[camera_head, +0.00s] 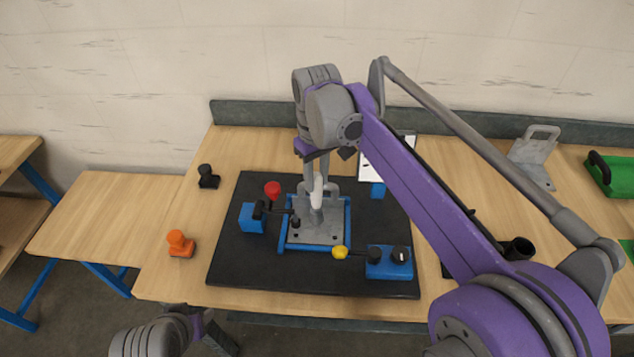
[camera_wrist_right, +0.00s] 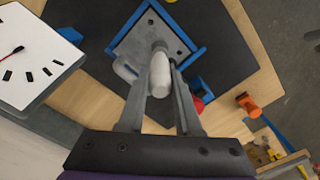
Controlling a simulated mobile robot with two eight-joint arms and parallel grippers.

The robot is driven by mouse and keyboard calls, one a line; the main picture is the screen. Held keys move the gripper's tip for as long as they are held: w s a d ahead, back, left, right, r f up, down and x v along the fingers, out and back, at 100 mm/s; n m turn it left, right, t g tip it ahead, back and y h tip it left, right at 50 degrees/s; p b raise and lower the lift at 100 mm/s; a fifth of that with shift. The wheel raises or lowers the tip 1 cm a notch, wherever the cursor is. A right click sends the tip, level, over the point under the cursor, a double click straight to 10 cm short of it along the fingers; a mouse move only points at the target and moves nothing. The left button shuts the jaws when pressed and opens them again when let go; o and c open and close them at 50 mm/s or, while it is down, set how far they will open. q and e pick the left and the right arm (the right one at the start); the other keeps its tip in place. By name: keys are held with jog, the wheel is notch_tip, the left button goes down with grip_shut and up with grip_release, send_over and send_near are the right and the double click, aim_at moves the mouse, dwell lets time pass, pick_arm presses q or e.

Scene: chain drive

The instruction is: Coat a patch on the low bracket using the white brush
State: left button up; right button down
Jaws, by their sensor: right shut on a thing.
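A grey bracket (camera_head: 325,236) lies in a blue frame (camera_head: 283,238) on the black mat; its plate also shows in the right wrist view (camera_wrist_right: 147,32). My right gripper (camera_head: 316,195) reaches down over it from above and is shut on the white brush (camera_head: 317,191). In the right wrist view the brush (camera_wrist_right: 160,75) stands between my fingers, its grey far end over the plate. I cannot tell whether that end touches the plate. My left gripper (camera_head: 214,337) is partly in view at the bottom edge, away from the mat; its fingers do not show clearly.
Blue clamps with a red knob (camera_head: 272,189) and a yellow knob (camera_head: 339,252) flank the frame on the black mat (camera_head: 240,281). An orange object (camera_head: 180,243) and a black object (camera_head: 208,177) stand left. Another grey bracket (camera_head: 533,158) and a green tray (camera_head: 612,176) are right.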

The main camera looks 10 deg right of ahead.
notch_tip(320, 180, up, 2)
jog(key=shift+w+a+r+p, duration=0.1)
jog(key=shift+a+p, duration=0.05)
jog(key=shift+p, duration=0.2)
jog(key=shift+r+p, duration=0.3)
jog(key=shift+r, duration=0.3)
pick_arm(q)
jog(key=shift+w+r, duration=0.25)
jog(key=shift+r, duration=0.35)
jog(key=shift+w+r, duration=0.2)
jog(key=shift+r, duration=0.35)
jog(key=shift+s, duration=0.1)
